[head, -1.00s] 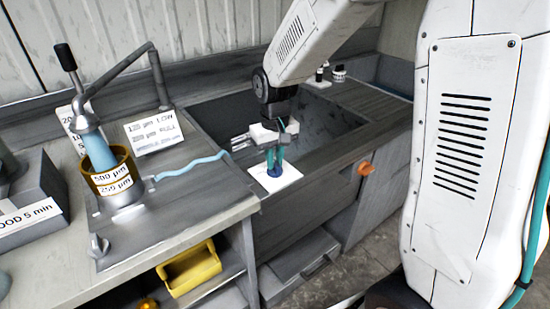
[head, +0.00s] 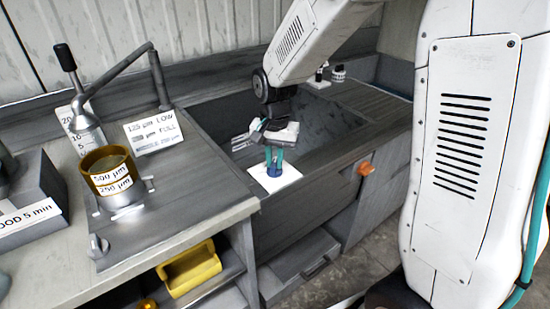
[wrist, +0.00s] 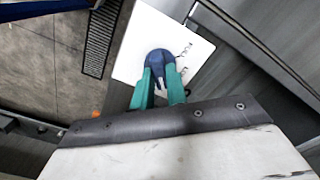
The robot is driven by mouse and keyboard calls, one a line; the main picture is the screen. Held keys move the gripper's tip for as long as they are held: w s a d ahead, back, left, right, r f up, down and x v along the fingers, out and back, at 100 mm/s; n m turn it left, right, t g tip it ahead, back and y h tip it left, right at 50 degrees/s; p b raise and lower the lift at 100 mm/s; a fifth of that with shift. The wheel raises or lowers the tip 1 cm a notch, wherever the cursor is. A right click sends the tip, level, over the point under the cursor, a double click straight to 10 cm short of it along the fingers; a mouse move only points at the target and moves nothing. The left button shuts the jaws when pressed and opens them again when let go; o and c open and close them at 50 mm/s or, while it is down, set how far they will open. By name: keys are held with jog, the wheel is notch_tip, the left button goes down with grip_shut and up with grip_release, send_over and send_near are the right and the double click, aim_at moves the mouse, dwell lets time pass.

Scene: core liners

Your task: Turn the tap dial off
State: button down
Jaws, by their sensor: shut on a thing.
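The blue tap dial (head: 275,172) sits on a white plate (head: 288,177) at the front edge of the sink. My gripper (head: 274,158) comes down on it from above, its teal fingers shut around the dial. The wrist view shows the dial (wrist: 160,57) between the two fingers (wrist: 159,80), with the lettering on the plate partly covered. The grey tap pipe (head: 118,72) arches over the left bench, and no water shows below it. An amber sieve (head: 108,177) with "500 µm" and "250 µm" labels stands beneath.
The dark sink (head: 225,115) lies behind my gripper. An orange knob (head: 366,168) sticks out of the front panel to the right. Label cards (head: 153,132) stand on the left bench. A yellow bin (head: 190,268) sits on the shelf below.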

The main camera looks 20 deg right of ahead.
aim_at(274, 163)
jog(key=shift+r, duration=0.1)
dwell(0.4)
jog(key=c, duration=1.4)
grip_release()
notch_tip(274, 163, up, 8)
jog(key=shift+f, duration=0.15)
